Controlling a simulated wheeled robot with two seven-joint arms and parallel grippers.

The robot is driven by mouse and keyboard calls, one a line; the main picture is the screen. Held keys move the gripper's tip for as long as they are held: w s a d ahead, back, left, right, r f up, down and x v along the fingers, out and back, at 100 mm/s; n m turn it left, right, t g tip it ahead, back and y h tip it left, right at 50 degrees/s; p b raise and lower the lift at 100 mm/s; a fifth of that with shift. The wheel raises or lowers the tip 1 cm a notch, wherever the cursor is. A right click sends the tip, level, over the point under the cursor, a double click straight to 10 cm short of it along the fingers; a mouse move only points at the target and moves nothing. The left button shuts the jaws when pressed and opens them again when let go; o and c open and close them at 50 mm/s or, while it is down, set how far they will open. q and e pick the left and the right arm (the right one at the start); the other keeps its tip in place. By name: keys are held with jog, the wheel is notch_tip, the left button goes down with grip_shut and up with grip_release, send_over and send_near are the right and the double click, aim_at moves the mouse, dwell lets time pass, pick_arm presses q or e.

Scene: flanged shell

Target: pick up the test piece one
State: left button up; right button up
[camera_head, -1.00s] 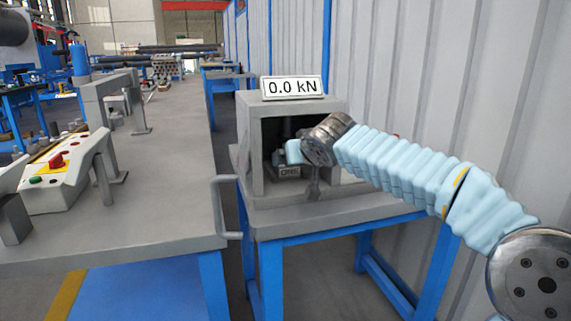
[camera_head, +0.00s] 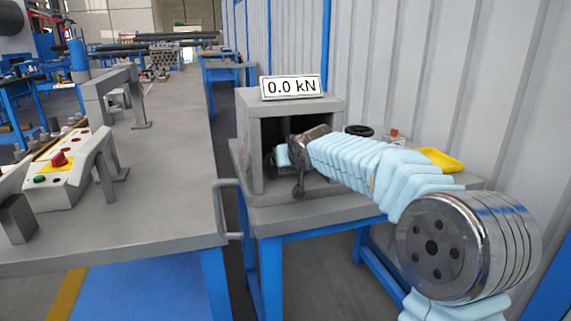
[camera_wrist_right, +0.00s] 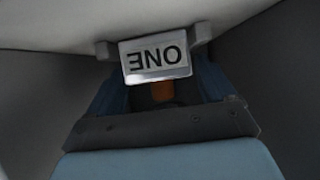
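Test piece one shows in the right wrist view as a pale plate (camera_wrist_right: 155,54) with a dark "ONE", seen upside down, between two grey lugs. Below it an orange-brown part (camera_wrist_right: 162,91) shows. My right gripper (camera_wrist_right: 160,84) has its dark blue fingers apart, one on each side of this part, with dark gaps between. Contact with the piece does not show. In the head view my right arm reaches into the open-fronted grey box (camera_head: 257,150). The piece is hidden there behind my wrist. My left gripper is not in view.
The box stands on a blue-legged table (camera_head: 320,213) and carries a "0.0 kN" sign (camera_head: 291,87). A black ring (camera_head: 359,130) and a yellow tray (camera_head: 440,160) lie to its right. A long grey bench (camera_head: 170,160) with a control box (camera_head: 60,178) is at left. The corrugated wall is close on the right.

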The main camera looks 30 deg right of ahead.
jog(key=c, duration=1.4)
jog(key=shift+r, duration=0.1)
grip_shut()
